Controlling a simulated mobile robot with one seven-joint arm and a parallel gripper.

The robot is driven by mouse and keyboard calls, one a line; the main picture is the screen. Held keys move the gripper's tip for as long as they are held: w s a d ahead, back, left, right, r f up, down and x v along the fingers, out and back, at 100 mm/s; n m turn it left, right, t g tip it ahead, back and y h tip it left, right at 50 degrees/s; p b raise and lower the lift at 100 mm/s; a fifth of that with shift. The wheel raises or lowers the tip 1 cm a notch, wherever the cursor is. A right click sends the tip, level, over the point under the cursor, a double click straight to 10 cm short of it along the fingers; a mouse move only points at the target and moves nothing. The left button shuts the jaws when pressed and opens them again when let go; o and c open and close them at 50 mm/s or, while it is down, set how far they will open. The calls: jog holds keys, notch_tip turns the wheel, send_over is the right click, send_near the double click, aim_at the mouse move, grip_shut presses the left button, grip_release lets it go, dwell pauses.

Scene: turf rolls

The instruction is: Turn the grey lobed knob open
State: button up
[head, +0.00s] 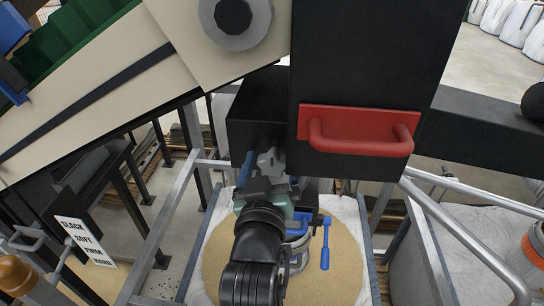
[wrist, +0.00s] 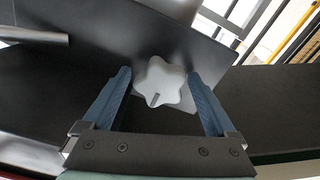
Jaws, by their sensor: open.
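The grey lobed knob (wrist: 160,82) sits on a dark panel in the wrist view, between and a little beyond the fingertips. It has rounded lobes and a short dark mark low on its face. My gripper (wrist: 160,78) is open, with one blue finger on each side of the knob and a gap on both sides. In the head view, a grey lobed shape, likely the same knob (head: 270,160), shows at the end of my arm in front of a black box. My gripper (head: 262,170) partly hides it there.
A black housing with a red handle (head: 358,130) hangs just right of my arm. Metal rails (head: 160,225) run on both sides. A conveyor (head: 100,75) slopes at upper left.

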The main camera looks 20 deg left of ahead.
jog(key=shift+c, duration=0.4)
jog(key=c, duration=1.3)
jog(key=shift+f+m, duration=0.1)
jog(key=shift+m, duration=0.3)
jog(key=m+b, duration=0.2)
jog(key=m, duration=0.1)
jog(key=shift+d+m, duration=0.1)
jog(key=shift+m, duration=0.3)
jog(key=m+b, duration=0.2)
jog(key=m, duration=0.2)
jog(key=shift+d+m, duration=0.1)
jog(key=shift+m, duration=0.2)
jog(key=m+b, duration=0.1)
jog(key=m, duration=0.3)
jog(key=shift+f+b, duration=0.1)
jog(key=shift+b, duration=0.25)
jog(key=m+b, duration=0.1)
jog(key=m, duration=0.3)
jog(key=shift+m, duration=0.3)
jog(key=shift+d, duration=0.1)
